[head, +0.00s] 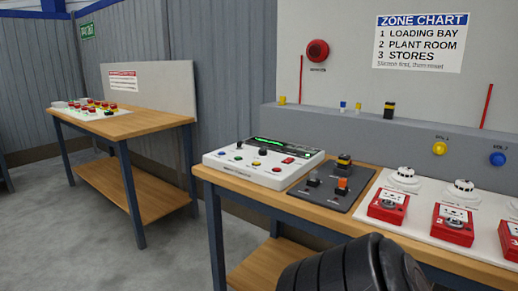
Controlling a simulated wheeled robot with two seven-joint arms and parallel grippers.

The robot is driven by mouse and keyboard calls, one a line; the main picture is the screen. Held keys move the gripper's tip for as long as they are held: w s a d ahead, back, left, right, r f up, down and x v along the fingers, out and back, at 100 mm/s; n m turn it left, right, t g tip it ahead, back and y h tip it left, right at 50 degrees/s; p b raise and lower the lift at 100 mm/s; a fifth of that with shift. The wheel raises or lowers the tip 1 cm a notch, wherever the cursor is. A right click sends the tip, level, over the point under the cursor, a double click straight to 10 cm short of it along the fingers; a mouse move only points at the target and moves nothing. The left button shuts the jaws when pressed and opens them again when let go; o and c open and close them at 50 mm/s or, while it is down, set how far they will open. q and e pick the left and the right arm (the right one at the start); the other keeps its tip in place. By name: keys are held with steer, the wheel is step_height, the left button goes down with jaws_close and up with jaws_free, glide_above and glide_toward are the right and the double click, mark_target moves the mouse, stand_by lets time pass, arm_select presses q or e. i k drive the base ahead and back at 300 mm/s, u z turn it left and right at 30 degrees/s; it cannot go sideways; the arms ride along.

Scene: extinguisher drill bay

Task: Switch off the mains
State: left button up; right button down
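No control in view carries a label I can read as the mains. A dark grey plate (325,198) lies on the near bench and bears small controls: a black and yellow one (344,162), an orange-topped one (342,185) and a black one (313,180). Left of it is a white control panel (225,163) with a green-lit display (283,145), a black lever, several coloured buttons and a red switch (288,160). Their settings are too small to tell. Neither gripper shows; a black ribbed part of my arm fills the bottom edge.
Red call points (388,207) and white detectors (404,177) stand on a white board at the right. Behind is a grey ledge with small knobs; a red sounder (317,50) is on the wall. Another bench (131,124) stands at left, with bare floor before it.

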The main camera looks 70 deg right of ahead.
mark_target(289, 160)
steer(key=z, duration=0.8)
steer(key=i, duration=1.15)
steer(key=z, duration=1.3)
